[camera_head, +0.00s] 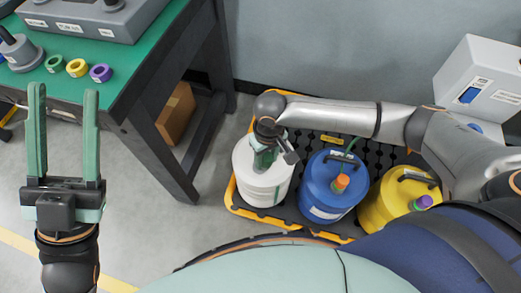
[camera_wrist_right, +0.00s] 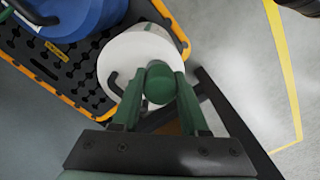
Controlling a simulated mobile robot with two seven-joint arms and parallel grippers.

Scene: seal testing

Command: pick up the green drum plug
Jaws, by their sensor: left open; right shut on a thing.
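The green drum plug (camera_wrist_right: 160,82) shows in the right wrist view as a round green top between my two green fingers, over the white drum (camera_wrist_right: 128,52). In the head view my right gripper (camera_head: 265,163) reaches down onto the top of the white drum (camera_head: 258,186), and its fingers and wrist hide most of the plug. My right gripper is shut on the plug. I cannot tell whether the plug is still seated in the drum. My left gripper (camera_head: 64,95) is open and empty, fingers pointing up the picture, beside the green-topped table.
A blue drum (camera_head: 325,195) with an orange plug (camera_head: 341,182) and a yellow drum (camera_head: 385,205) with a purple plug (camera_head: 422,203) share the black pallet (camera_head: 308,143) with the white drum. Green, yellow and purple rings lie on the table (camera_head: 150,50). A cardboard box (camera_head: 176,114) sits beneath.

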